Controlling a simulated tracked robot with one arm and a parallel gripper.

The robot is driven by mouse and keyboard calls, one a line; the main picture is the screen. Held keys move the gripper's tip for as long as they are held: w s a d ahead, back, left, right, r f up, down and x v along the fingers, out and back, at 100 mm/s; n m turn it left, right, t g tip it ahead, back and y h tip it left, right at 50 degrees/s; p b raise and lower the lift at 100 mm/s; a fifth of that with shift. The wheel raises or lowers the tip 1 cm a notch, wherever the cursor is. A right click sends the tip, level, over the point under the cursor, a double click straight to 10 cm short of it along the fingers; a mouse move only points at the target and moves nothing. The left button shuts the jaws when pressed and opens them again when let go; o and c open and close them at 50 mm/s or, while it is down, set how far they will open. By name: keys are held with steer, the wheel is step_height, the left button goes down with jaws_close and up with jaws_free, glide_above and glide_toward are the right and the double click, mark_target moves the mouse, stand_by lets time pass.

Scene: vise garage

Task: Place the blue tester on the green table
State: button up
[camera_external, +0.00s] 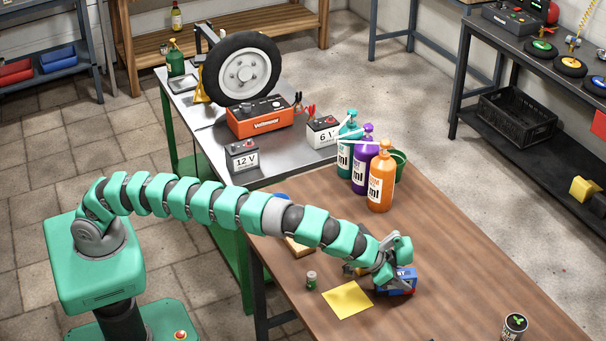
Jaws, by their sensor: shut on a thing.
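The blue tester (404,276), a small blue box with some red on it, is at my gripper (392,268) over the brown wooden table (470,270). My gripper is shut on it, and the fingers hide part of it. I cannot tell whether the tester touches the wood or is slightly raised. The green table (237,238), with green legs and a grey metal top, stands farther back and to the left of my gripper.
The green table holds a wheel (241,72), an orange voltmeter (260,116), a 12 V battery (242,156) and a 6 V battery (322,132). A yellow sheet (347,300) lies nearby. The metal top's front left is fairly clear.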

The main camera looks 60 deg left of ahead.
mark_target(403, 270)
step_height(403, 270, up, 5)
steer(key=shift+r+p, duration=0.1)
steer(key=shift+p, duration=0.55)
steer(key=shift+r+p, duration=1.05)
steer(key=shift+r, duration=1.05)
steer(key=shift+w+a+r, duration=0.25)
steer(key=shift+w+a, duration=0.2)
steer(key=shift+w, duration=0.05)
steer(key=shift+s+a, duration=0.1)
steer(key=shift+a, duration=0.2)
steer(key=shift+w+r, duration=0.1)
steer(key=shift+w, duration=0.1)
steer(key=shift+w+a+r, duration=0.15)
steer(key=shift+w+a, duration=0.05)
steer(key=shift+a, duration=0.05)
steer(key=shift+w+r, duration=0.1)
steer(key=shift+r, duration=0.05)
